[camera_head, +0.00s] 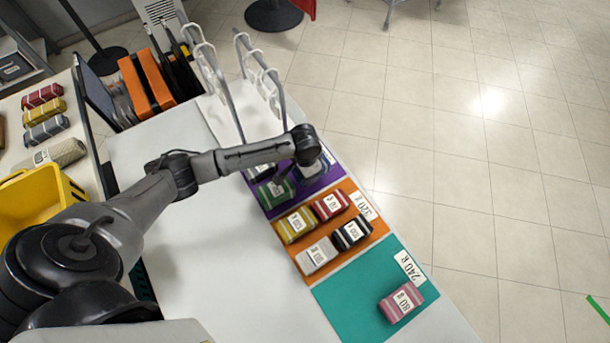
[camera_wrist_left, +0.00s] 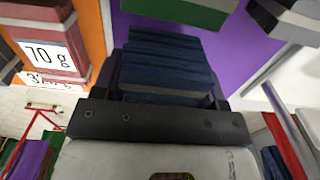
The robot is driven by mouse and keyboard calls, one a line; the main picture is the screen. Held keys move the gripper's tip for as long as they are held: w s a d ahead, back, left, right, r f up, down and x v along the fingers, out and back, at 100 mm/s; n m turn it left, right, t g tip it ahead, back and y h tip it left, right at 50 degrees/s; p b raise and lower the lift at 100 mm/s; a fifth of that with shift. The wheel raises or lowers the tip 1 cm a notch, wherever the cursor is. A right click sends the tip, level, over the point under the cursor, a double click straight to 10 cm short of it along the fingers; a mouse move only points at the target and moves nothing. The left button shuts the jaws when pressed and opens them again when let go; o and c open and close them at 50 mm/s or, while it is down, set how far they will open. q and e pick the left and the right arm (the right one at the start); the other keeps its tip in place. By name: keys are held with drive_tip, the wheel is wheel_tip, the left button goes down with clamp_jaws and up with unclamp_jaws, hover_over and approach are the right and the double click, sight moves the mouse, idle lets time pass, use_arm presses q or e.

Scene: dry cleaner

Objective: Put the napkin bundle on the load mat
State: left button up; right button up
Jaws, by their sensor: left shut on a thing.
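My left gripper (camera_head: 307,160) is shut on a dark blue napkin bundle (camera_wrist_left: 165,65), whose folded layers sit between the fingers in the wrist view. The gripper and bundle are over the purple mat (camera_head: 313,190), which also shows in the wrist view (camera_wrist_left: 245,50). In the head view the arm hides most of the bundle. I cannot tell whether it touches the mat. A green bundle (camera_head: 276,193) lies on the purple mat beside it. An orange mat (camera_head: 292,260) and a teal mat (camera_head: 345,300) continue toward the front. My right gripper is not in view.
The orange mat, labelled 320 g, holds yellow (camera_head: 295,225), red (camera_head: 330,204), black (camera_head: 352,233) and white (camera_head: 316,255) bundles. A pink bundle (camera_head: 401,302) lies on the teal mat, labelled 240 g. White racks (camera_head: 262,75) stand behind. The white tabletop (camera_head: 215,260) is clear.

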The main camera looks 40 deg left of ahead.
use_arm(q)
wheel_tip(320, 180, down, 3)
drive_tip(key=shift+f, duration=0.15)
drive_tip(key=shift+f, duration=0.15)
drive_tip(key=o, duration=1)
drive_tip(key=shift+c, duration=0.2)
wheel_tip(320, 180, up, 11)
drive_tip(key=shift+f+p, duration=0.1)
drive_tip(key=shift+p, duration=0.65)
drive_tip(key=shift+r, duration=0.8)
